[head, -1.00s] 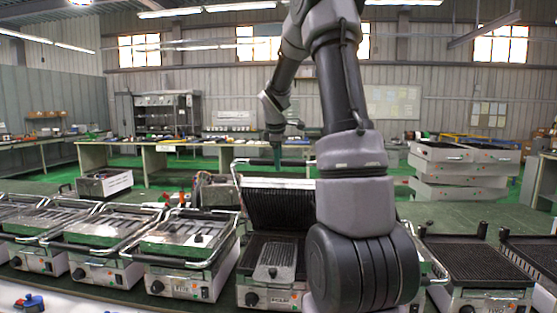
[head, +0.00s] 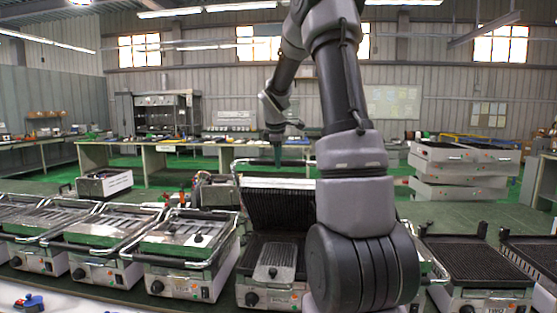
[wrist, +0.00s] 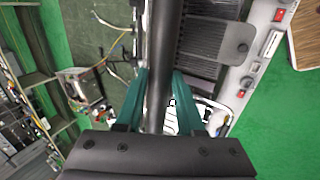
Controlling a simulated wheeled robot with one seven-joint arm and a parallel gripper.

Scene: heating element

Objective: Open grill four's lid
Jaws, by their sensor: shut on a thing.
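Grill four (head: 262,293) is the grill in the middle of the row, partly hidden behind my arm; its small front label is hard to read. Its lid (head: 280,208) stands raised and roughly upright, with the ribbed underside facing me. A flat ribbed plate with a tab (head: 276,262) lies on the lower cooking surface. My gripper (head: 274,152) is at the top of the lid, at its handle bar (head: 252,162). In the wrist view, the teal fingers of my gripper (wrist: 160,100) are closed around the dark handle bar (wrist: 165,50).
Closed grills (head: 190,245) stand close on the left. An open-topped grill labelled TWO (head: 475,265) stands on the right. Stacked grill units (head: 462,170) and a long workbench (head: 200,155) are behind. Small blue and red items (head: 28,301) lie at the front left.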

